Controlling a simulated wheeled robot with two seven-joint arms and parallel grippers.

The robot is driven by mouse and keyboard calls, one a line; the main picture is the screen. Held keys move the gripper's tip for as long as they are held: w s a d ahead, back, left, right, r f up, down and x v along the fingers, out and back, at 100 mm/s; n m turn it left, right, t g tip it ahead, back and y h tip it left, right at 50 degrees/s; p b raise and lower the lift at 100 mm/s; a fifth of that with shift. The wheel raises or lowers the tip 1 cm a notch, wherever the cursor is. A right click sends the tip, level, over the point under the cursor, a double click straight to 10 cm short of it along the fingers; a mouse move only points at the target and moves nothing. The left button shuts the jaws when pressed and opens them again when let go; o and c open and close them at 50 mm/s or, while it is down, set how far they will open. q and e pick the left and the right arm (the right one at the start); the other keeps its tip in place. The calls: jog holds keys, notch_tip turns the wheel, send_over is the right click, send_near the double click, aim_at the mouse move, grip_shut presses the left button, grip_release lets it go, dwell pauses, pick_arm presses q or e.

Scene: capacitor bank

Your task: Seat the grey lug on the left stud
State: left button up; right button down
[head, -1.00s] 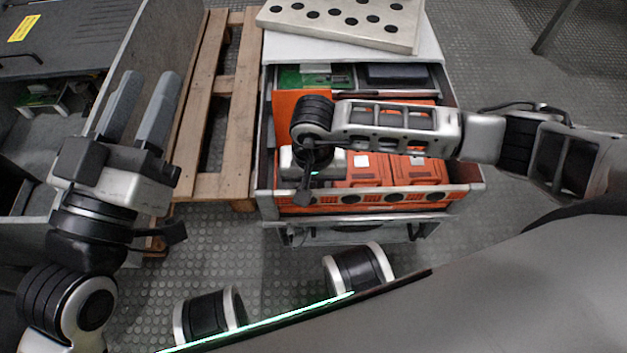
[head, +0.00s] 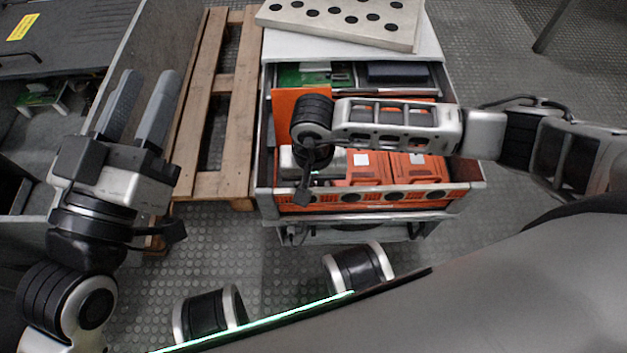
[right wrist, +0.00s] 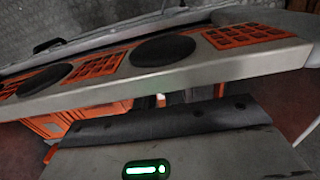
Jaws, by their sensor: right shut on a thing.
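The grey lug and the left stud cannot be made out in either view. My right gripper (head: 318,162) reaches down into the front left of an open drawer (head: 470,187) in the head view. Its body hides its fingertips and what they are shut on. In the right wrist view the gripper body with a green light (right wrist: 147,170) fills the bottom, close to the drawer's front rail (right wrist: 170,76). My left gripper (head: 150,78) is open and empty, well left of the drawer, with its two grey fingers apart.
Orange modules (head: 416,168) fill the drawer's front, and an upright orange panel (head: 286,103) stands at its left. A green circuit board (head: 297,78) lies at the back. A perforated plate (head: 345,28) rests on the cabinet top. A wooden pallet (head: 236,150) lies to the left.

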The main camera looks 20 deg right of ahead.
dwell(0.3)
jog(key=shift+f+b, duration=0.55)
jog(key=shift+f+b, duration=0.4)
jog(key=shift+b, duration=0.1)
dwell(0.7)
jog(key=c, duration=1.4)
grip_release()
